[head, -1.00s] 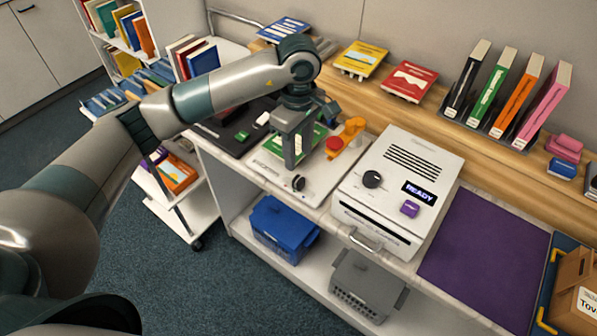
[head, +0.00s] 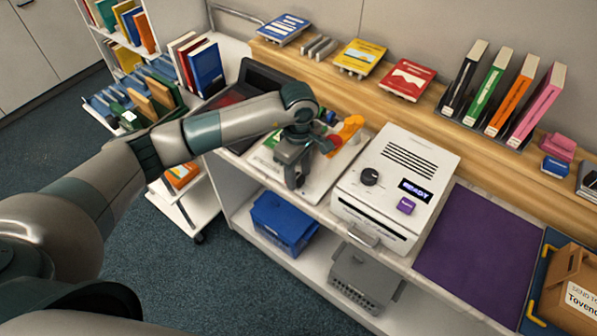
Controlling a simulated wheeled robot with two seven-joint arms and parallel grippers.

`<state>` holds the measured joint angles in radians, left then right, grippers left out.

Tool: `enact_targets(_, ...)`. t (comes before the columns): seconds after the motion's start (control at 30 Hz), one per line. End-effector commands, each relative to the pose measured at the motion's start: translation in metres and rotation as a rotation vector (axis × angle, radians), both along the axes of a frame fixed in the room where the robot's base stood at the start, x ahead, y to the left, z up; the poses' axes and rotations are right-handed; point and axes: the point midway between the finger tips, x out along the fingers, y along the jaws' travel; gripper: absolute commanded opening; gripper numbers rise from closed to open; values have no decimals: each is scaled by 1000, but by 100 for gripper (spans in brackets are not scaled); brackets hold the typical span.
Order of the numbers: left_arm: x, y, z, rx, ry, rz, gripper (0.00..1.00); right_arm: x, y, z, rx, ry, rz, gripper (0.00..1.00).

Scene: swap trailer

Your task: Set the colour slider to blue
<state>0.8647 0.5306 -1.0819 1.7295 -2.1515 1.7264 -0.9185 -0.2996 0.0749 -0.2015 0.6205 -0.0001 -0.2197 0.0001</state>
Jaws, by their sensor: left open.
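My left gripper (head: 297,178) is open and points down over the front of the white panel (head: 325,180) on the counter. I see nothing held in it. The panel carries a green card (head: 264,160), partly hidden by my arm, and an orange piece (head: 348,130) with a red part beside it. Behind my left arm stands a dark unit (head: 262,76), mostly covered by the arm. I cannot make out a colour slider or its setting; my arm and gripper cover much of this area. My right gripper is not in view.
A white machine (head: 400,165) reading READY stands right of the gripper, with a dark knob (head: 370,177) and purple button (head: 405,206). A purple mat (head: 480,250) lies farther right. Books line the wooden shelf (head: 440,115). A blue bin (head: 283,222) is below.

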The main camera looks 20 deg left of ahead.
Motion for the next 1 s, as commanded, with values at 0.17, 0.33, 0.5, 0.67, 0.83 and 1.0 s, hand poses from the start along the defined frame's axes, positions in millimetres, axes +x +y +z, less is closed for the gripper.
enact_targets(0.17, 0, 0, 0, 0, 0, 0, 2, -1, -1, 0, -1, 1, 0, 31)
enact_targets(0.33, 0, -1, 0, 0, 0, 0, 0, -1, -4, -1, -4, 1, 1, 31)
enact_targets(0.5, -5, -18, -2, -2, -2, -3, 0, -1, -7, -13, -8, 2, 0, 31)
enact_targets(0.67, -11, -32, -1, -2, -2, -1, 0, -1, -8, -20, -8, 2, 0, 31)
enact_targets(0.83, -12, -34, 1, -3, 0, -1, 0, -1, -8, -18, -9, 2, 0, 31)
enact_targets(1.0, -12, -34, 1, -4, 1, -2, 38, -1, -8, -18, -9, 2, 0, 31)
